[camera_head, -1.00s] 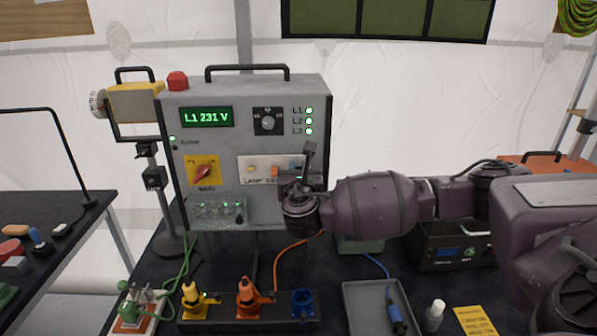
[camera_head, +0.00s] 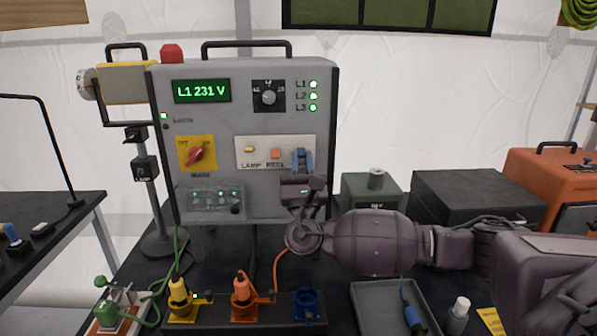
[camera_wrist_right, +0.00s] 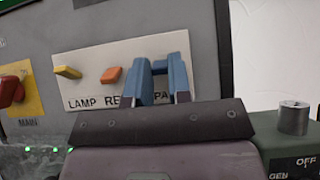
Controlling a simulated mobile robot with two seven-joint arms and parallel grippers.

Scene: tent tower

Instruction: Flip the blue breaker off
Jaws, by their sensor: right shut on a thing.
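The blue breaker (camera_wrist_right: 160,67) is at the right end of the white breaker plate (camera_wrist_right: 100,72) on the grey cabinet. In the right wrist view a little of it shows between two blue finger pads; its label is partly covered. My right gripper (camera_head: 302,160) is in front of the plate, its fingers closed on either side of the blue breaker. In the head view the pads and gripper hide most of the breaker, so I cannot tell its lever position. The yellow breaker (camera_wrist_right: 67,72) and orange breaker (camera_wrist_right: 111,75) stand to its left. My left gripper is out of view.
The cabinet (camera_head: 230,120) has a red main knob (camera_head: 195,155), a display reading L1 231 V and lit L1, L2 and L3 lamps. Coloured connectors, a grey tray (camera_head: 370,298) and a green box (camera_head: 355,193) are on the black table.

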